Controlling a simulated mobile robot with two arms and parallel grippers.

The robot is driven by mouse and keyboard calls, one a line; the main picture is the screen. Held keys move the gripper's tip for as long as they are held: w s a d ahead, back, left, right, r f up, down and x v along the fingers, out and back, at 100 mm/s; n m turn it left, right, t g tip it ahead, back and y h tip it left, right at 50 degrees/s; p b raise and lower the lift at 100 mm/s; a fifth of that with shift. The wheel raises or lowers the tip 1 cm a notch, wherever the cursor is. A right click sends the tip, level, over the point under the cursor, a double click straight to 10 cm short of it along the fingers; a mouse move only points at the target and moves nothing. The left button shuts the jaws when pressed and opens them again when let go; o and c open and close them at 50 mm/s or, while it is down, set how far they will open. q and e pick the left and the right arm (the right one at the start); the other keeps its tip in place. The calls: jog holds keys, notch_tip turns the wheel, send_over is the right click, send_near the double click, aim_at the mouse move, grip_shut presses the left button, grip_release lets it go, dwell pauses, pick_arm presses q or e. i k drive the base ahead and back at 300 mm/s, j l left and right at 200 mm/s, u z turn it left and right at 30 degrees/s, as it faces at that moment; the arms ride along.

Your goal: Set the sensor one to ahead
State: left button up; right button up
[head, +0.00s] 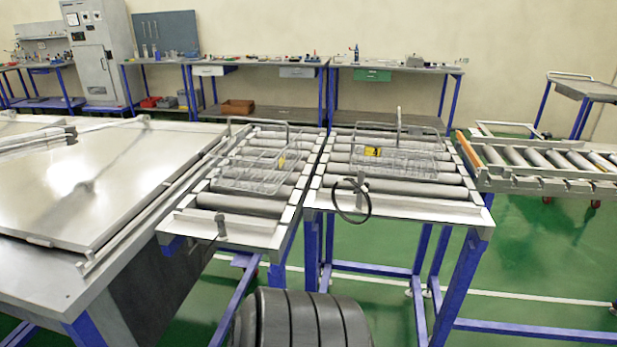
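Two small grey posts that may be sensors stand at the front ends of the two roller tables. One grey post (222,228) is on the left roller table (210,220). The other grey post (361,192) is on the right roller table (415,205), with a black ring-shaped loop (340,213) beside it. I cannot tell which of them is sensor one, or which way either faces. Neither of my grippers is in the head view.
A large metal-topped table (80,190) is at left, another roller conveyor (540,180) at right. Green floor (540,260) is open at lower right.

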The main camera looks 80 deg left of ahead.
aim_at(361, 189)
jog(key=u, duration=2.3)
